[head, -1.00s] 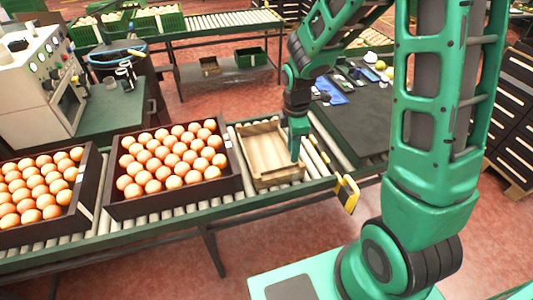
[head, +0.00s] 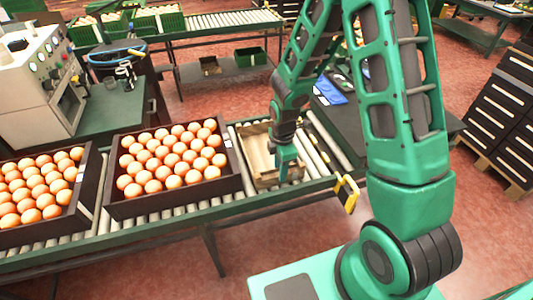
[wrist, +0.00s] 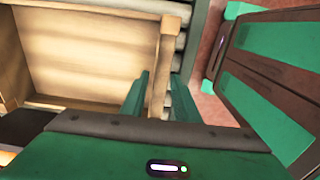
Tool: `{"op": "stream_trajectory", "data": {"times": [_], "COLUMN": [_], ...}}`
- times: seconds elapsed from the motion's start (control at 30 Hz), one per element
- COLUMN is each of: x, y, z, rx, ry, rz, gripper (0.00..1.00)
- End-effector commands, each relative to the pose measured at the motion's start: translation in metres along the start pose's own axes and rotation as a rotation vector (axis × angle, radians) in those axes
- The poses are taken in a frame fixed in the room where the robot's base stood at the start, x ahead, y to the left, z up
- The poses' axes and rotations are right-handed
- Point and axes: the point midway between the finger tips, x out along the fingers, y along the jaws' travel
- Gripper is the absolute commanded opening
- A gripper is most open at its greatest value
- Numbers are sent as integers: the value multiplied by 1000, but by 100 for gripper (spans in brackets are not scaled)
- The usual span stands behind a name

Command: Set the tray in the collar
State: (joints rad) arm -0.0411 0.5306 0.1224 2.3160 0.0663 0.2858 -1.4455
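In the wrist view, the tray's floor (wrist: 85,50) fills the upper left. My gripper (wrist: 158,98) is open there, with one green finger on each side of the tray's right wall (wrist: 165,50). Gaps show between fingers and wall. I cannot pick out the collar with certainty.
A dark table lies behind my arm. Black drawer units (head: 500,115) stand at the right.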

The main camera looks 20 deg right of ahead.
Motion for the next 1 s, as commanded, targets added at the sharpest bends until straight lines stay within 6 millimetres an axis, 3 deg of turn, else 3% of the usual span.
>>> {"op": "stream_trajectory", "data": {"times": [0.2,0.5,0.53,0.63,1.0], "x": [24,28,28,28,26], "y": [0,0,0,0,0], "z": [0,0,0,0,0], "rx": [1,1,1,1,1], "ry": [-1,0,0,0,0], "rz": [-1,1,1,1,2], "gripper": [28,28,26,2,0]}}
